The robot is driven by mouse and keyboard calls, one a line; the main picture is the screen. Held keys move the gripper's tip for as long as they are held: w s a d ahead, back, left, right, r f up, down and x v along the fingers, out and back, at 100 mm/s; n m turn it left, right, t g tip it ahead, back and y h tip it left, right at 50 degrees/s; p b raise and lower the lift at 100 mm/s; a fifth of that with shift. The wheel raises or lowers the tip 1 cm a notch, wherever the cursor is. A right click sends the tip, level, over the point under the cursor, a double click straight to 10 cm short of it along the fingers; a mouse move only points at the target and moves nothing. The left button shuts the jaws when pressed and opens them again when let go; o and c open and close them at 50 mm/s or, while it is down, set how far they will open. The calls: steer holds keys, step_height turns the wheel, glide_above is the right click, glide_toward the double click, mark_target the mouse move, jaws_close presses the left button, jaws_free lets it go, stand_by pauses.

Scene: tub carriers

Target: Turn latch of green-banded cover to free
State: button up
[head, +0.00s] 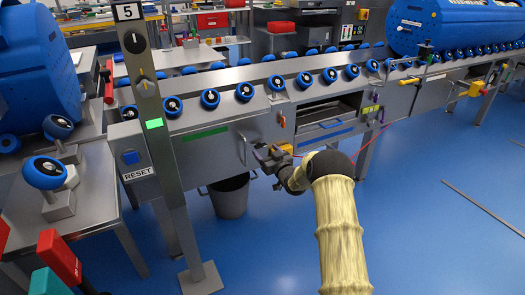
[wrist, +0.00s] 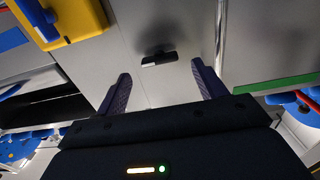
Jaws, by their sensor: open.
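The green-banded cover (head: 205,150) is a grey metal front panel in the head view, left of my gripper. Its green band also shows at the right of the wrist view, on the cover (wrist: 285,88). A small dark latch (wrist: 158,59) sits on the grey metal in the wrist view, lying crosswise and slightly tilted. My gripper (head: 268,154) is open and empty at the machine front. In the wrist view the gripper (wrist: 160,74) has its fingers apart, with the latch ahead between them. I cannot tell the gap to it. In the head view I cannot make out the latch.
A vertical bar handle (head: 243,150) stands beside my gripper. A yellow block (wrist: 72,20) with a blue part is close on the other side. A blue-banded drawer (head: 325,132) lies to the right. A grey bin (head: 229,197) stands below. The blue floor at the right is mostly clear.

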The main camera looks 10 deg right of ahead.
mark_target(262, 147)
steer(key=shift+b+x, duration=0.5)
steer(key=shift+x, duration=1.4)
steer(key=c, duration=1)
